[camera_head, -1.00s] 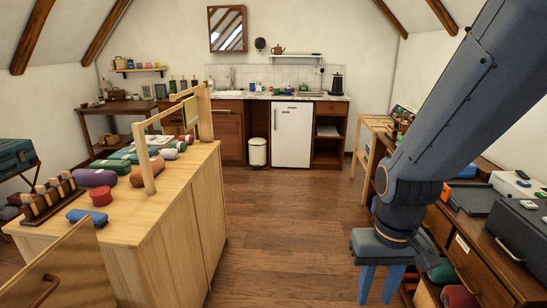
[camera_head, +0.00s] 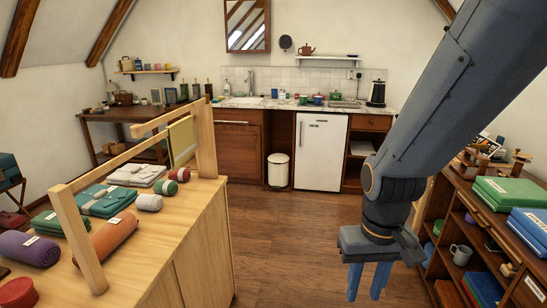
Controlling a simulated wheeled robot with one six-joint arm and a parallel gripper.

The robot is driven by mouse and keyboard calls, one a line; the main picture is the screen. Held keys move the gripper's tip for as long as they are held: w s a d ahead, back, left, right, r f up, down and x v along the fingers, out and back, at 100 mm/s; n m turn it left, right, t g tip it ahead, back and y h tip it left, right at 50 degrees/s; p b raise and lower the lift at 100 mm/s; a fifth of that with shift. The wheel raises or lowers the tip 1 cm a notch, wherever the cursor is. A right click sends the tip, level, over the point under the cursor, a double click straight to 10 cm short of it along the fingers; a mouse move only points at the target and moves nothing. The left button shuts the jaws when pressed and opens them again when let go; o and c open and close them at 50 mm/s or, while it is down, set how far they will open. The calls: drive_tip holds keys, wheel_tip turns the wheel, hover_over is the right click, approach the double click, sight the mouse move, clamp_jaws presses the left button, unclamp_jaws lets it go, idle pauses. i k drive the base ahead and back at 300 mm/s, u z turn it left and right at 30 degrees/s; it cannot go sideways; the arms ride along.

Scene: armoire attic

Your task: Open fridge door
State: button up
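The fridge (camera_head: 320,152) is a small white unit under the counter at the back wall, and its door looks shut. A thin vertical handle (camera_head: 301,130) shows near the left edge of the door. My gripper (camera_head: 368,281) hangs at the lower right of the view, fingers pointing down. Its two blue fingers are apart with nothing between them. It is well in front of the fridge, apart from it and to its right in the picture.
A wooden cabinet (camera_head: 160,260) with rolled and folded textiles and a wooden frame stands at left. A shelf unit (camera_head: 470,225) lines the right. A white bin (camera_head: 278,170) stands left of the fridge. The floor (camera_head: 285,230) between is clear.

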sight(320, 138)
drive_tip(key=z, duration=0.05)
drive_tip(key=i, duration=1.75)
drive_tip(key=z, duration=0.25)
drive_tip(key=i, duration=1.7)
drive_tip(key=z, duration=0.45)
drive_tip(key=i, duration=1)
drive_tip(key=z, duration=0.1)
